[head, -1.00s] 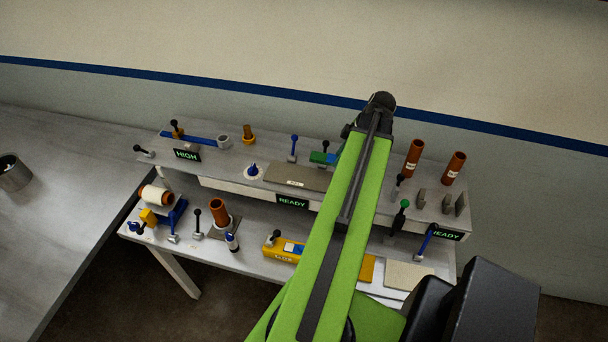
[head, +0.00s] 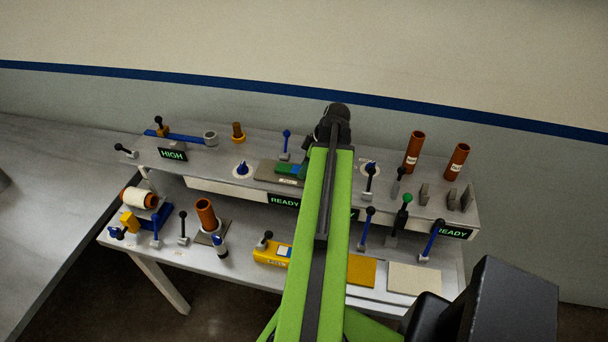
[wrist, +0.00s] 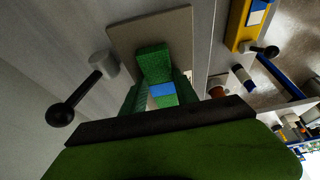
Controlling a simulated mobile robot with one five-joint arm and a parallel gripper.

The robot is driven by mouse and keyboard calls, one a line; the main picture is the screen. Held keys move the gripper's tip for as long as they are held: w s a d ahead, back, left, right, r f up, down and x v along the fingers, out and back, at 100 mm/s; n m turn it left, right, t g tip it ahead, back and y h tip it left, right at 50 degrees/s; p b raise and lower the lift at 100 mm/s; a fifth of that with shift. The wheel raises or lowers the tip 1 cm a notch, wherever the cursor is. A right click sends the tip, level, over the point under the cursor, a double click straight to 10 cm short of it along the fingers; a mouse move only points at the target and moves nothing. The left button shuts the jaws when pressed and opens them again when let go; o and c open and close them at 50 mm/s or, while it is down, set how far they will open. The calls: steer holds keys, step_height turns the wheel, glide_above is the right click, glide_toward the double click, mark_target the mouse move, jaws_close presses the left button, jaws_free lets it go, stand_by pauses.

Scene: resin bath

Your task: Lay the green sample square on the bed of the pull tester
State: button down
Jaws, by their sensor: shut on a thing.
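In the wrist view, my gripper (wrist: 157,90) is shut on a green piece (wrist: 153,62), which I take to be the green sample square; blue and white patches show at its near end. The piece is over a grey-brown plate (wrist: 122,37) on the upper shelf; whether they touch is unclear. In the head view, the green piece (head: 286,169) shows just left of my arm, over the plate (head: 264,172). My arm hides the fingertips there. Which part is the tester's bed cannot be told for sure.
A black-knobbed lever (wrist: 88,88) stands beside the plate, and a blue lever (head: 287,142) behind it. A yellow box (head: 268,256) with a white and blue patch sits on the lower shelf. Orange tubes (head: 414,152) stand at the right.

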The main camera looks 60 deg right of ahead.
steer(key=shift+r, duration=0.1)
steer(key=c, duration=0.9)
jaws_free()
steer(key=shift+c, duration=0.2)
steer(key=shift+s+r+p, duration=0.1)
steer(key=shift+r+p, duration=0.25)
steer(key=shift+p, duration=0.15)
steer(key=p+v, duration=1)
steer(key=v, duration=0.1)
steer(key=shift+s+r, duration=0.1)
steer(key=shift+r, duration=0.05)
